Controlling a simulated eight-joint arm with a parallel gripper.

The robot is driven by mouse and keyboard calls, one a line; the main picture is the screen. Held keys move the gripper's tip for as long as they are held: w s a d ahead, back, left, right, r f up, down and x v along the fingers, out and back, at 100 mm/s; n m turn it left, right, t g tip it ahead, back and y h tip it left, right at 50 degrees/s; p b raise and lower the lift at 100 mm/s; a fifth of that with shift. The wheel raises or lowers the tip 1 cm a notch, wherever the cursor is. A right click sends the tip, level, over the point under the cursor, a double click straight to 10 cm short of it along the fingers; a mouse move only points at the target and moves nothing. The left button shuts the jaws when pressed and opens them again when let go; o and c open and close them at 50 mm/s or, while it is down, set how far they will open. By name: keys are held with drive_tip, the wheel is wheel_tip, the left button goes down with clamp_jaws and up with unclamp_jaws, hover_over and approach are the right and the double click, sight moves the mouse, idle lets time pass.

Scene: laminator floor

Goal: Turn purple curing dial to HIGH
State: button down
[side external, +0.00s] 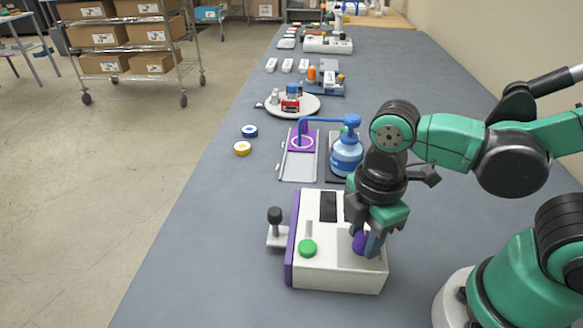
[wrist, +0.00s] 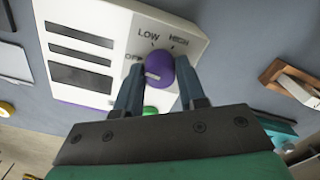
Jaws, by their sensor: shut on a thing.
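The purple dial (wrist: 160,72) is a round knob on the top face of a white box (wrist: 100,25). The labels OFF, LOW and HIGH stand around the dial in the wrist view. A pale mark on the dial lies toward its left side, nearest the OFF label, which a finger partly covers. My gripper (wrist: 163,74) has one finger on each side of the dial and is shut on it. In the side view the dial (side external: 358,242) shows beside my gripper (side external: 368,239), at the box's right end.
The box (side external: 335,272) also has a green button (side external: 307,248), a dark panel (side external: 328,206) and a black-knobbed lever (side external: 275,215) at its left. A blue bottle (side external: 346,152) stands behind it. The bench is clear in front and to the left.

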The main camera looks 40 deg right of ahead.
drive_tip(key=m, duration=0.5)
drive_tip(key=shift+m, duration=0.3)
drive_tip(key=m, duration=1)
drive_tip(key=shift+m, duration=2.6)
drive_tip(key=c, duration=0.5)
unclamp_jaws()
